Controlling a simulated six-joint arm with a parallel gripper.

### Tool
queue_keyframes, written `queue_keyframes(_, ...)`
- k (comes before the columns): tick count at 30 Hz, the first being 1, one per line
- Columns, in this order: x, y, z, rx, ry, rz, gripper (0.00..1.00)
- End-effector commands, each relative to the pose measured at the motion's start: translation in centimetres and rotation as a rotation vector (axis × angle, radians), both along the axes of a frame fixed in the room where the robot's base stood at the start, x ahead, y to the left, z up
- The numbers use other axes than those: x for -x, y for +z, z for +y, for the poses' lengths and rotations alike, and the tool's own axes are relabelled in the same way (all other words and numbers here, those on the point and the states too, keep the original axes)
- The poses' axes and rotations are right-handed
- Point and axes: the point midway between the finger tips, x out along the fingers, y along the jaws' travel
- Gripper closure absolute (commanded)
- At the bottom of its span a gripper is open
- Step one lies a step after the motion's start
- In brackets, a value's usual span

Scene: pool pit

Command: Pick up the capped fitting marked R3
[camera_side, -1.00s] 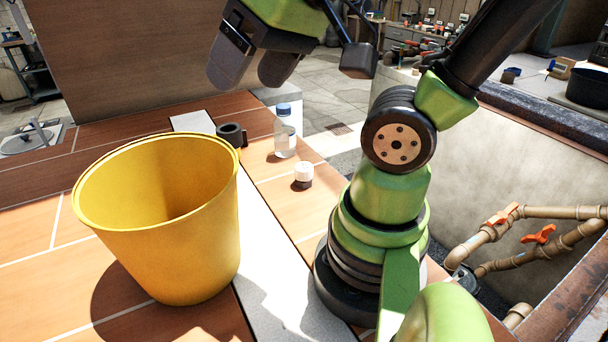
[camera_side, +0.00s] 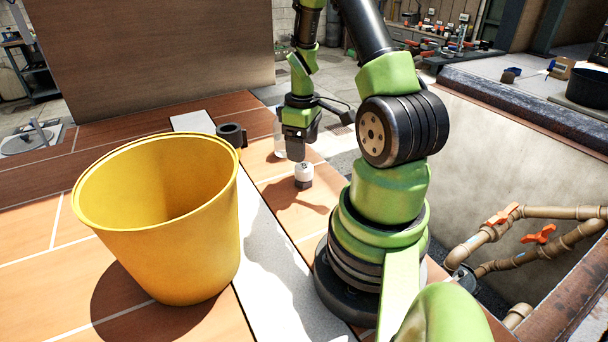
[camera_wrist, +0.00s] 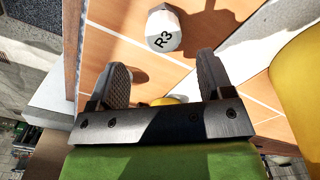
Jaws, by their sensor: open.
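The capped fitting marked R3 (camera_side: 304,174) stands on the tiled floor in the side view, with a white top and a dark lower part. In the wrist view the fitting (camera_wrist: 165,30) shows its black R3 marking, ahead of the fingertips and roughly between their lines. My gripper (camera_side: 296,149) hangs pointing down, just behind and above the fitting in the side view. In the wrist view my gripper (camera_wrist: 163,66) has its two dark fingers wide apart, with nothing held between them.
A large yellow bucket (camera_side: 206,230) stands at the left in the side view. A black ring-shaped fitting (camera_side: 231,134) lies behind it. The pit with tan pipes (camera_side: 480,247) lies to the right.

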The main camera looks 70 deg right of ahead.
Motion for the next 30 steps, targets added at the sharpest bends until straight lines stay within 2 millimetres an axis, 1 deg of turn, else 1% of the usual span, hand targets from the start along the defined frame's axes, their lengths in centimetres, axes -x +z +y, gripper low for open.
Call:
queue_keyframes(1,0.1,-0.9,0.1,-0.005,0.000,0.005,0.26)
queue_keyframes(3,0.1,-1.8,0.1,-0.003,-0.001,0.003,0.26)
queue_keyframes(10,0.1,-3.6,0.2,-0.003,-0.002,0.002,0.26)
queue_keyframes(15,0.5,-6.2,0.6,-0.005,-0.002,0.004,0.26)
queue_keyframes(18,0.5,-7.4,0.5,-0.003,-0.002,0.002,0.26)
queue_keyframes(22,0.4,-8.1,0.5,-0.001,-0.003,0.000,0.26)
queue_keyframes(28,0.4,-8.1,0.5,0.000,-0.003,-0.001,0.26)
queue_keyframes(29,0.4,-8.1,0.5,0.000,-0.003,-0.001,0.31)
queue_keyframes(30,0.4,-8.1,0.5,0.000,-0.003,-0.001,0.40)
